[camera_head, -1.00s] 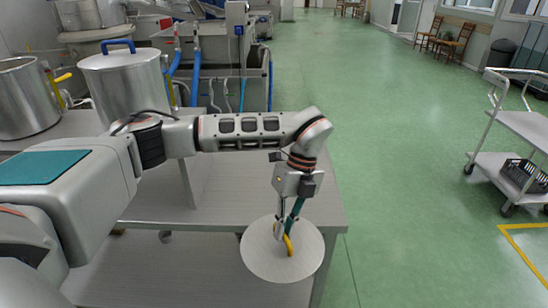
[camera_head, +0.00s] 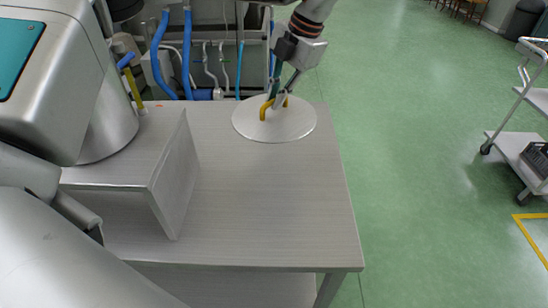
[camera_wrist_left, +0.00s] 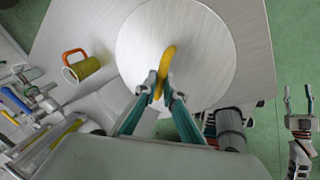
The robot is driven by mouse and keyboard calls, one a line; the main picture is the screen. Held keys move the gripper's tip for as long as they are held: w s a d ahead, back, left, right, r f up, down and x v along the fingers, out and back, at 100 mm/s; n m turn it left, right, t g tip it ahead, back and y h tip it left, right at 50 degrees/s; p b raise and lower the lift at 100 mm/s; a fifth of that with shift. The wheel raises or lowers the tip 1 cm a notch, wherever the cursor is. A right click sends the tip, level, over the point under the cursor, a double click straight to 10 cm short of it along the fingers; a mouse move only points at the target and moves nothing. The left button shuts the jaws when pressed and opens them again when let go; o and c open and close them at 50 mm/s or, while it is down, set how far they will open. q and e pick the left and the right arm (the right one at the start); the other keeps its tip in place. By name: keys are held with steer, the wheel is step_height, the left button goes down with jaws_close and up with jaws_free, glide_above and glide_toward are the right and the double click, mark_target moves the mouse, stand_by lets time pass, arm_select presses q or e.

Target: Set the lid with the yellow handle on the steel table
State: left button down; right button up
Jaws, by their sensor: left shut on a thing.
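The lid is a flat, round, pale metal disc (camera_head: 292,128) with a curved yellow handle (camera_head: 264,109). My left gripper (camera_head: 277,102) is shut on that handle from above. In the left wrist view the handle (camera_wrist_left: 167,62) is between the fingertips (camera_wrist_left: 158,96), and the lid (camera_wrist_left: 208,45) lies beyond. The steel table (camera_head: 265,205) is a grey top; the lid appears over its far right part, inside the right edge. I cannot tell whether the lid touches the top. My right gripper (camera_wrist_left: 298,94) shows at the right of the wrist view, open and empty.
A steel pot (camera_head: 112,132) stands on a raised block (camera_head: 172,185) at the table's left, partly hidden by my arm. A yellowish mug with an orange handle (camera_wrist_left: 86,68) shows in the wrist view. The table's front middle is clear. A trolley (camera_head: 510,145) stands right.

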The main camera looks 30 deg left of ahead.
arm_select(q)
steer(key=shift+w+a+r, duration=0.2)
steer(key=shift+w, duration=0.05)
step_height(320, 180, down, 19)
steer(key=shift+r+p, duration=0.1)
steer(key=shift+p, duration=0.8)
steer(key=shift+f, duration=0.4)
arm_select(e)
steer(key=shift+s+d+f+g+h, duration=0.2)
steer(key=shift+s+d+g+h, duration=0.15)
steer(key=shift+d, duration=0.4)
arm_select(q)
steer(key=shift+f, duration=0.1)
arm_select(e)
steer(key=shift+f, duration=0.1)
arm_select(q)
steer(key=c, duration=2.2)
jaws_free()
steer(key=shift+o, duration=0.2)
arm_select(e)
steer(key=shift+s+a, duration=0.1)
steer(key=shift+a, duration=0.15)
